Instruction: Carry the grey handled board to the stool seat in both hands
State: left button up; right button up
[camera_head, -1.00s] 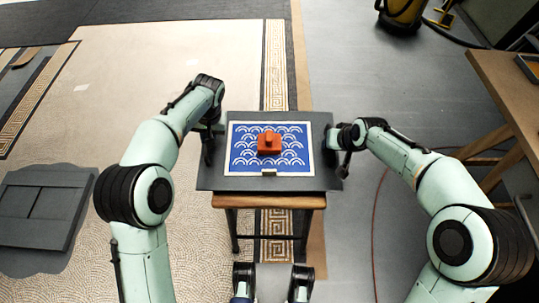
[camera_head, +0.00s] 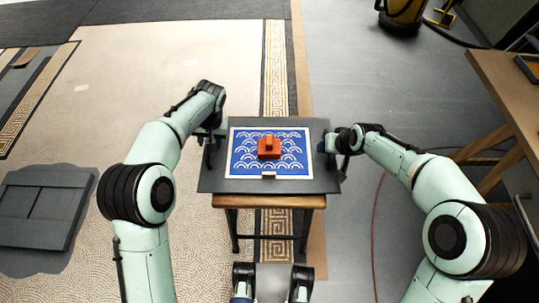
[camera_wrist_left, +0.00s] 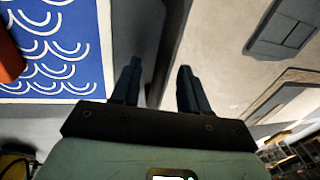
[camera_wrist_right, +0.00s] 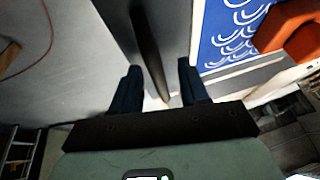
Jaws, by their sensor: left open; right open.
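The grey board (camera_head: 215,184) lies on the stool seat (camera_head: 268,202) and overhangs it left and right. On the board are a blue panel with white arcs (camera_head: 240,168) and an orange-red block (camera_head: 268,148). My left gripper (camera_head: 209,148) is at the board's left edge; in the left wrist view its open fingers (camera_wrist_left: 157,88) straddle a dark bar by the board's side. My right gripper (camera_head: 338,152) is at the right edge; in the right wrist view its open fingers (camera_wrist_right: 156,85) straddle a dark handle bar (camera_wrist_right: 148,50). Contact with the bars cannot be told.
A wooden table (camera_head: 500,90) stands at the right. A yellow machine (camera_head: 402,14) with a hose is at the back right. Grey panel pieces (camera_head: 40,215) lie on the floor at left. A thin red cable (camera_head: 376,210) runs along the floor at right.

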jog(key=shift+s+d+r, duration=0.15)
jog(key=shift+s+r, duration=0.05)
jog(key=shift+r, duration=0.3)
pick_arm(q)
jog(key=v, duration=1.2)
pick_arm(e)
jog(key=v, duration=1.1)
pick_arm(q)
jog(key=shift+a, duration=0.1)
pick_arm(e)
jog(key=shift+s, duration=0.1)
